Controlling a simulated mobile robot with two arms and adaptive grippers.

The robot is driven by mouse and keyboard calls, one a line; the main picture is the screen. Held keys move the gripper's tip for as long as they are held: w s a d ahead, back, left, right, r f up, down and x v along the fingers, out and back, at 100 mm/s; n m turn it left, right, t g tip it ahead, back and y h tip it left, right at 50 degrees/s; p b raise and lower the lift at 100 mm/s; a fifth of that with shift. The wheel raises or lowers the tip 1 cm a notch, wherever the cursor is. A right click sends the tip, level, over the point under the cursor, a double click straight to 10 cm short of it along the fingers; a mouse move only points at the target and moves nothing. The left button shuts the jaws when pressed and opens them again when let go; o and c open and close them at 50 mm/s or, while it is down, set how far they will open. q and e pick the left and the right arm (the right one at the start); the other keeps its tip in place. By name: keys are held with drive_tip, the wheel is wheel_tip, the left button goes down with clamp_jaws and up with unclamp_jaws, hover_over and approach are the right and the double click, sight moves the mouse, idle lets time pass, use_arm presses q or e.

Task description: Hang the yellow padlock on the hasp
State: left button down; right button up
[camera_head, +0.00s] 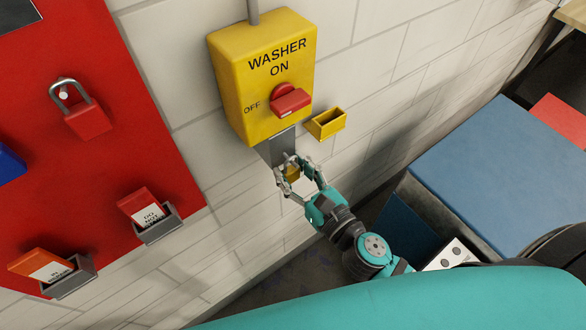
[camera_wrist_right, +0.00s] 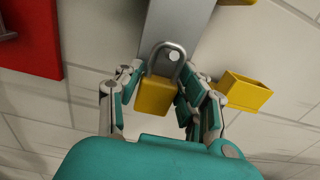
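The yellow padlock (camera_wrist_right: 155,97) has a grey shackle. In the right wrist view the shackle loops around a pale peg on the grey metal hasp plate (camera_wrist_right: 180,20), and the body hangs below it, slightly tilted. In the head view the padlock (camera_head: 292,174) is partly hidden by fingers, just under the hasp plate (camera_head: 278,148) below the yellow switch box. My right gripper (camera_head: 298,170) has its fingers spread on either side of the padlock body, seemingly with gaps; it also shows in the wrist view (camera_wrist_right: 160,85). My left gripper is not in view.
The yellow "WASHER ON" box (camera_head: 258,85) with a red knob (camera_head: 290,102) is above. A small open yellow holder (camera_head: 327,123) is on the wall to its right. A red board (camera_head: 90,150) with a red padlock (camera_head: 87,119) is left. A blue-topped box (camera_head: 510,165) is right.

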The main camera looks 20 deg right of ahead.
drive_tip(key=o, duration=0.5)
drive_tip(key=shift+c, duration=0.2)
drive_tip(key=shift+s, duration=0.1)
drive_tip(key=v, duration=1.2)
drive_tip(key=s+a+f+n+g+b, duration=0.1)
drive_tip(key=s+f+n+g, duration=0.35)
drive_tip(key=f, duration=0.95)
drive_tip(key=s+a+f+n+g+h+b, duration=0.15)
drive_tip(key=f+n, duration=0.55)
drive_tip(key=f, duration=0.7)
drive_tip(key=s+f+n+g+b, duration=0.2)
drive_tip(key=f+n+g, duration=0.25)
drive_tip(key=f, duration=0.95)
drive_tip(key=s+d+f+n+g+h+b, duration=0.1)
drive_tip(key=s+d+f+n, duration=0.2)
drive_tip(key=f+n, duration=0.3)
drive_tip(key=s+d+f+n+g+h+b, duration=0.1)
drive_tip(key=s+d+f+n+g+h, duration=0.1)
drive_tip(key=s+d+f+n, duration=0.2)
drive_tip(key=s+d+f+n+g+h+b, duration=0.1)
drive_tip(key=s+d+f+n+g, duration=0.1)
drive_tip(key=s+d+f+n, duration=0.2)
wheel_tip(320, 180, down, 6)
drive_tip(key=s+n, duration=0.3)
drive_tip(key=n, duration=0.1)
drive_tip(key=shift+n, duration=0.3)
